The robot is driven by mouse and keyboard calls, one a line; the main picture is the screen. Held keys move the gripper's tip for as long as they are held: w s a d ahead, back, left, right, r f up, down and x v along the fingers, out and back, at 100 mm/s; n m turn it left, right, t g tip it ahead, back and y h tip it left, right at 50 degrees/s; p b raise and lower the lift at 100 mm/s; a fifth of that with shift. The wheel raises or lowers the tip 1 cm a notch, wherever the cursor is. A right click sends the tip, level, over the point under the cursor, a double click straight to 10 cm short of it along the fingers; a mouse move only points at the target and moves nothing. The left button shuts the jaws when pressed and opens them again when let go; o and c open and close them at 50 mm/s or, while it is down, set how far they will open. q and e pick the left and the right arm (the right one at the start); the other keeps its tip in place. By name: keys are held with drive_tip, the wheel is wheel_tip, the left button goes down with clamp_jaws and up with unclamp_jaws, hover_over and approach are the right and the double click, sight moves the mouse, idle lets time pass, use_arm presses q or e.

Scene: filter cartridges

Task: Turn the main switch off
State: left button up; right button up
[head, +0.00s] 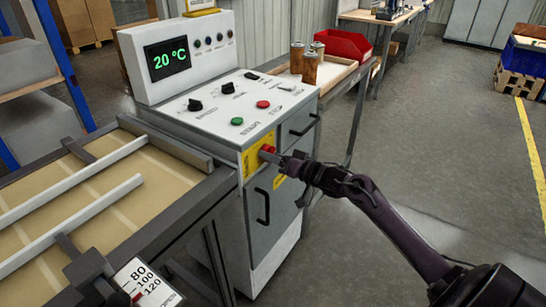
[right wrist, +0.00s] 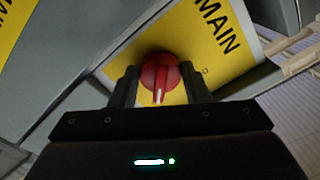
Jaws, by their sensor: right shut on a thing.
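The main switch is a red rotary knob (head: 268,149) on a yellow plate (head: 256,160) on the front of the white and grey control cabinet (head: 270,215). In the right wrist view the red knob (right wrist: 160,72) sits on the yellow plate marked MAIN (right wrist: 220,28), and a pale line on the knob points down in that picture. My right gripper (head: 278,158) reaches the knob from the right. Its two dark fingers (right wrist: 160,88) stand on either side of the knob, shut on it. The knob's position marks are mostly hidden. My left gripper is not in view.
The cabinet's top panel has a green button (head: 237,121), a red button (head: 263,104) and black knobs. A display (head: 167,59) reads 20 °C. A conveyor (head: 110,195) adjoins on the left. Brown cartridges (head: 310,68) and a red bin (head: 342,44) stand behind.

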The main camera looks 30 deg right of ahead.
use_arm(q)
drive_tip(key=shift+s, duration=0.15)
use_arm(e)
drive_tip(key=shift+n, duration=0.4)
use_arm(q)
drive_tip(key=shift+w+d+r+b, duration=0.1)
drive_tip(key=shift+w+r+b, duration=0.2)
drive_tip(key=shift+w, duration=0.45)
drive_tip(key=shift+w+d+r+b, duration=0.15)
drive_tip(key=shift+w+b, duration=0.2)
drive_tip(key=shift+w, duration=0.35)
use_arm(e)
drive_tip(key=shift+w+d+n, duration=0.1)
drive_tip(key=shift+d+n, duration=0.05)
drive_tip(key=shift+n, duration=4.2)
drive_tip(key=shift+d+n, duration=0.1)
drive_tip(key=shift+n, duration=4.25)
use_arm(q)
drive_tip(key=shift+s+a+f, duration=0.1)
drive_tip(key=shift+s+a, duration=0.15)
use_arm(e)
drive_tip(key=o, duration=1)
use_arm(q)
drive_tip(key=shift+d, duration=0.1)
